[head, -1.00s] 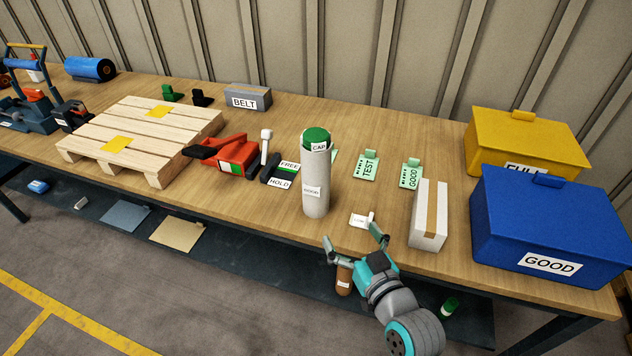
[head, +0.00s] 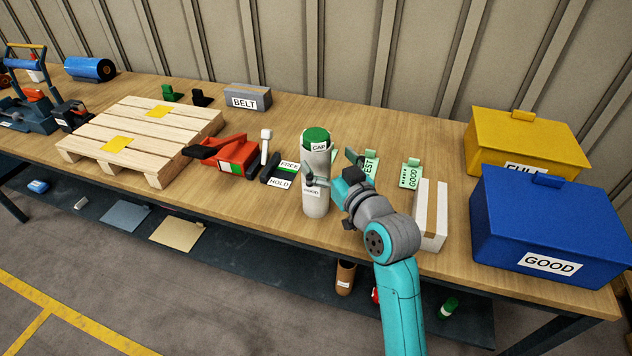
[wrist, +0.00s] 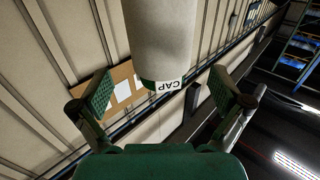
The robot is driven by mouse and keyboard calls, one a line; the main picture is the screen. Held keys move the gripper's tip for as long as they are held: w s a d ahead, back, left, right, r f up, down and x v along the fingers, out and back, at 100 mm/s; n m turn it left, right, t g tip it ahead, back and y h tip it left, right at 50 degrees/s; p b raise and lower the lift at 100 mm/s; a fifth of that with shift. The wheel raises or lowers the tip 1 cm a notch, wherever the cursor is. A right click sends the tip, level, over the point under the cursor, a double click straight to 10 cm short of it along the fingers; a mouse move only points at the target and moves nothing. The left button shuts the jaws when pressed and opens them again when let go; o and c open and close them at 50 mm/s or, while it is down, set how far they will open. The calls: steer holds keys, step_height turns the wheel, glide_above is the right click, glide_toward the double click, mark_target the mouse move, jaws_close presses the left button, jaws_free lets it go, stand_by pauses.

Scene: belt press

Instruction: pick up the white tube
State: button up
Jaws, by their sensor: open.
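The white tube (head: 316,200) stands upright on the bench, with a green cap (head: 317,136) marked CAP and a label on its side. In the wrist view the tube (wrist: 172,35) lies straight ahead, between the lines of the two fingers. My gripper (head: 331,167) is open at the tube's right side, at about mid to upper height. One finger overlaps the front of the tube in the head view and the other is to its right. In the wrist view my gripper (wrist: 160,88) shows a finger on each side; contact with the tube cannot be told.
A red tool (head: 222,156) and the FREE/HOLD block (head: 279,174) stand left of the tube. Green tags, including GOOD (head: 410,175), lie behind my arm. A white box (head: 431,210) is close on the right, with blue (head: 550,220) and yellow (head: 525,140) bins beyond.

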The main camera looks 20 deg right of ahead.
steer(key=shift+w+a+f, duration=0.1)
steer(key=shift+w+a, duration=0.05)
steer(key=shift+w, duration=0.7)
steer(key=shift+w+a+r, duration=0.1)
steer(key=shift+w+a, duration=0.1)
steer(key=shift+w, duration=0.7)
steer(key=shift+w+a+f, duration=0.1)
steer(key=shift+w+a, duration=0.05)
steer(key=shift+w, duration=0.7)
steer(key=c, duration=1.9)
step_height(320, 180, up, 10)
steer(key=shift+r, duration=0.1)
